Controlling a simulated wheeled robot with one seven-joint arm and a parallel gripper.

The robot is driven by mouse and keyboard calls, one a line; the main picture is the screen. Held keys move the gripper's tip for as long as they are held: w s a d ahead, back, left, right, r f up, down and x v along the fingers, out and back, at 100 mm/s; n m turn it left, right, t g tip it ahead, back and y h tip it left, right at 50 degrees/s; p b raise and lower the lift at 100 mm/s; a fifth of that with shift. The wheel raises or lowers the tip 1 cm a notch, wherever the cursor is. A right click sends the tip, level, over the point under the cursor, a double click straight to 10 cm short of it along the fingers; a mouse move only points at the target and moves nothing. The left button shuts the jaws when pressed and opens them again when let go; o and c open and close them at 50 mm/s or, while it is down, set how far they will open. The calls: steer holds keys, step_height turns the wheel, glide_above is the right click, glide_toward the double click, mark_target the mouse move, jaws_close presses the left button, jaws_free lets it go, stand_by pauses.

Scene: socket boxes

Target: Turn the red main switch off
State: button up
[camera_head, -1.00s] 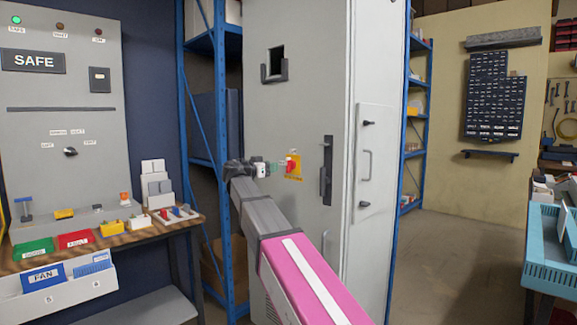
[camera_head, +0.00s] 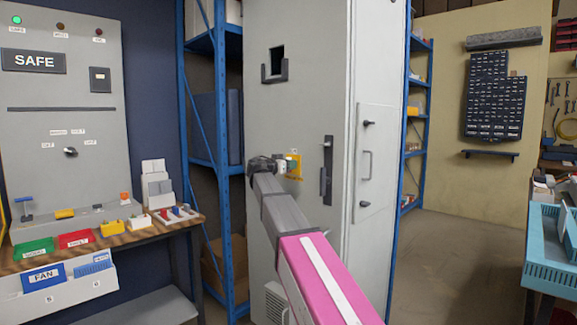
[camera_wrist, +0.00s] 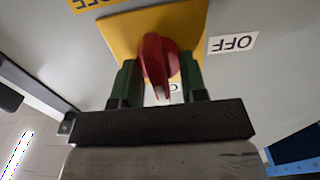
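The red main switch (camera_wrist: 157,58) is a red knob on a yellow plate (camera_wrist: 120,35) on the grey cabinet. In the wrist view its handle sits between the two green finger pads of my gripper (camera_wrist: 160,83). The gripper looks open, with small gaps beside the handle's near end; firm contact does not show. An OFF label (camera_wrist: 232,43) appears upside down right of the plate, and another label is partly hidden below the knob. In the head view my gripper (camera_head: 284,165) is at the yellow plate (camera_head: 296,167) and hides the red knob.
The tall grey cabinet (camera_head: 300,90) has a dark door handle (camera_head: 327,170) just right of the plate. A blue shelf rack (camera_head: 215,120) stands left of it. A grey panel with a SAFE sign (camera_head: 33,60) and a bench are further left. Open floor (camera_head: 440,250) lies to the right.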

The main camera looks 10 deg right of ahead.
steer(key=shift+c, duration=0.3)
jaws_close()
steer(key=shift+n, duration=0.4)
steer(key=n, duration=0.3)
steer(key=shift+w+a+n, duration=0.1)
steer(key=shift+n, duration=0.3)
steer(key=n, duration=0.4)
steer(key=shift+f, duration=0.1)
steer(key=n, duration=0.5)
steer(key=shift+w+a+f, duration=0.1)
steer(key=n, duration=0.4)
steer(key=shift+f, duration=0.15)
steer(key=shift+n, duration=0.3)
